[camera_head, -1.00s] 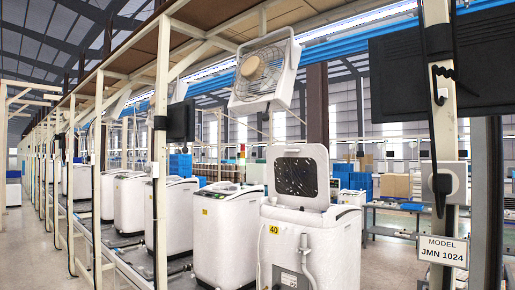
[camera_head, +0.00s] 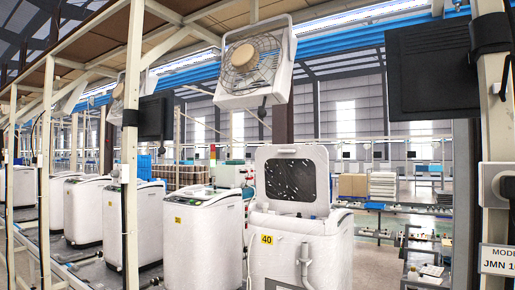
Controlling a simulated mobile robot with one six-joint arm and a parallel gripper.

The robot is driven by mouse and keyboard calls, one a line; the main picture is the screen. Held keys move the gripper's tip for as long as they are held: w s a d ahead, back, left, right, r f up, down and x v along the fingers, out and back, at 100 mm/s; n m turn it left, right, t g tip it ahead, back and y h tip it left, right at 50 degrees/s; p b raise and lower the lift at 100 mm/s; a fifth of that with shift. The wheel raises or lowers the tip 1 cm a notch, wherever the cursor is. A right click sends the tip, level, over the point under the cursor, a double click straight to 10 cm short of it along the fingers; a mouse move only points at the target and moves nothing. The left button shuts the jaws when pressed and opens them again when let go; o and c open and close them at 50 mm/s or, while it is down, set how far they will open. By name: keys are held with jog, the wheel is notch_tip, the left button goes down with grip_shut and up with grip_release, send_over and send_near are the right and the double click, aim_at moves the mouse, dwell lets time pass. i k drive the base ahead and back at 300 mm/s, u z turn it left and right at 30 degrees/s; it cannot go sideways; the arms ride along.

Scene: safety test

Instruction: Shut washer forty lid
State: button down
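The white washer (camera_head: 292,250) with the yellow 40 label (camera_head: 267,239) stands right of centre. Its lid (camera_head: 291,180) is raised upright, with a dark speckled panel in a white frame facing me. A grey hose hangs on the washer's near side. The inside of its tub is hidden from this angle. My gripper is not in view.
A post (camera_head: 495,130) with a hanging cable and a MODEL sign (camera_head: 497,262) stands close at the right, beside a dark monitor (camera_head: 434,68). A fan (camera_head: 254,66) hangs above the washer. Another washer (camera_head: 203,236) stands to its left, in a row with several more.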

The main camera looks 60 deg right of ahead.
aim_at(293, 178)
jog(key=z, duration=0.45)
jog(key=i, duration=1)
jog(key=z, duration=0.55)
